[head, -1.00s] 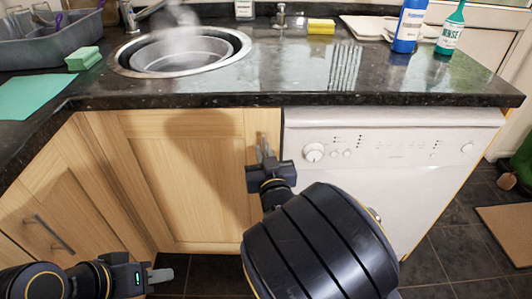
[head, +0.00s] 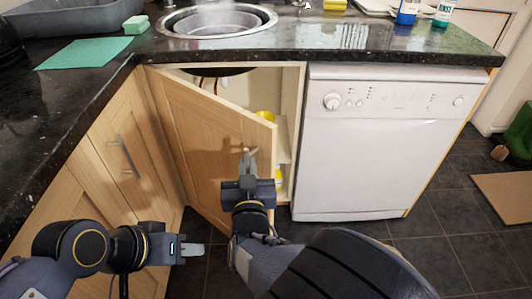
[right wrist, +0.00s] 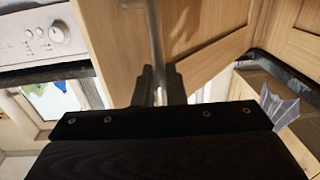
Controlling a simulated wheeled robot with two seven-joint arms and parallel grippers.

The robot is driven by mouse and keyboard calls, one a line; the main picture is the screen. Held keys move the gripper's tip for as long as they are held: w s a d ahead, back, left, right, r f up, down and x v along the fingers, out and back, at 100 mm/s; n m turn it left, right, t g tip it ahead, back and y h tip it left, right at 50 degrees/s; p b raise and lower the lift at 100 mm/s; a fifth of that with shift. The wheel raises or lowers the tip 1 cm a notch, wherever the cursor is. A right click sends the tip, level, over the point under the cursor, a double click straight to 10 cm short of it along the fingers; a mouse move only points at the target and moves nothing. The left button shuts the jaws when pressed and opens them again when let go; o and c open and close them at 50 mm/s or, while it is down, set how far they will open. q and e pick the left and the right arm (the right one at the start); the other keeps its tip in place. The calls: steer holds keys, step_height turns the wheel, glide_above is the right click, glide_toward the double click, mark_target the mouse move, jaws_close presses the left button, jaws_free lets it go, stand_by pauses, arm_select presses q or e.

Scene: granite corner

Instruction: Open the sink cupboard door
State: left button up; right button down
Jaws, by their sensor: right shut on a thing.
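The sink cupboard door (head: 205,140) is light wood and stands partly open, swung out from its free right edge, with its hinge side at the left. My right gripper (head: 247,165) is at the door's front near that free edge, shut on the door's bar handle (right wrist: 155,35), which shows between the fingers in the right wrist view (right wrist: 158,85). The cupboard interior (head: 287,110) shows beyond the door's edge, with yellow items and pipework partly hidden by the door. My left gripper (head: 192,250) is low at the left, away from the door, its fingers seen edge-on.
A white dishwasher (head: 375,150) stands right of the cupboard. Another cupboard door with a metal handle (head: 126,156) adjoins at the left. The dark worktop (head: 400,47) with the round sink (head: 218,22) is above.

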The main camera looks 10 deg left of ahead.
steer(key=s+a, duration=0.2)
steer(key=shift+s+a+r, duration=0.1)
steer(key=shift+s+a, duration=0.05)
steer(key=shift+s, duration=0.25)
steer(key=c, duration=1.6)
jaws_free()
steer(key=p+v, duration=0.1)
steer(key=v, duration=0.6)
steer(key=shift+s, duration=0.35)
